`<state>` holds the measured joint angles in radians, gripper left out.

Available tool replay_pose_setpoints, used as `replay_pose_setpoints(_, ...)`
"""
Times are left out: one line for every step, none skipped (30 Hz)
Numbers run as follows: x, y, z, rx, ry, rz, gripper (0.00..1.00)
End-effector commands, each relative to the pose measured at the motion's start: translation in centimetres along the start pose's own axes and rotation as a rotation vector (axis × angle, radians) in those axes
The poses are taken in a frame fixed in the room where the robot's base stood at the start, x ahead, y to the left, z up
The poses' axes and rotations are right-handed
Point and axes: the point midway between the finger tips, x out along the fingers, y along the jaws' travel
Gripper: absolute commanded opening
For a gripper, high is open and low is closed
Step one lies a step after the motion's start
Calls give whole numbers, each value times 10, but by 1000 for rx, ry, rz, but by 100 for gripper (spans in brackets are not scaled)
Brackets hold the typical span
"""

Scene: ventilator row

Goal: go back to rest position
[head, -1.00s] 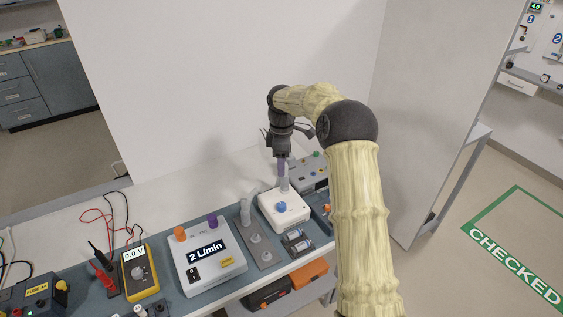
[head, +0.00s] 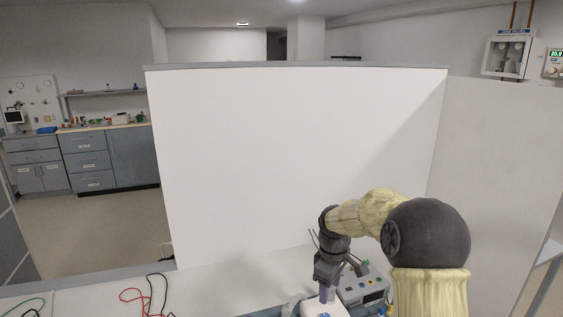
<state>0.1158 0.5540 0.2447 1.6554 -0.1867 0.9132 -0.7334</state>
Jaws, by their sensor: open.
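My gripper (head: 326,287) is at the lower middle of the head view, pointing down over the bench. Its fingers are small and partly hidden by the wrist. A purple piece (head: 326,294) shows right below the fingers, above a white device (head: 322,308) that is cut off by the lower edge. I cannot tell whether the fingers touch the purple piece. My arm comes up from the lower right and bends over toward the bench.
A grey device (head: 362,287) stands just right of my gripper. Red and black leads (head: 148,296) lie on the bench (head: 215,285) at the left. A tall white panel (head: 270,160) closes off the back, and another panel (head: 495,180) stands at the right. The air above the arm is free.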

Motion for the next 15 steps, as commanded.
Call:
replay_pose_setpoints(-4,-12,9,50,4,10,54)
replay_pose_setpoints(-6,-18,14,85,9,16,54)
replay_pose_setpoints(-7,-27,22,131,15,23,54)
replay_pose_setpoints(-9,-33,27,168,21,29,54)
replay_pose_setpoints(-10,-40,33,204,26,33,54)
replay_pose_setpoints(-11,-49,40,253,34,39,54)
replay_pose_setpoints(-11,-55,47,291,40,44,54)
replay_pose_setpoints(-12,-62,53,329,48,49,54)
replay_pose_setpoints(-13,-71,62,381,57,54,54)
replay_pose_setpoints(-14,-78,68,420,65,58,54)
replay_pose_setpoints(-14,-85,75,458,72,61,54)
replay_pose_setpoints(-14,-94,84,511,83,64,54)
replay_pose_setpoints(-14,-102,91,551,92,67,54)
replay_pose_setpoints(-14,-109,97,591,102,70,54)
replay_pose_setpoints(-14,-118,107,646,114,73,54)
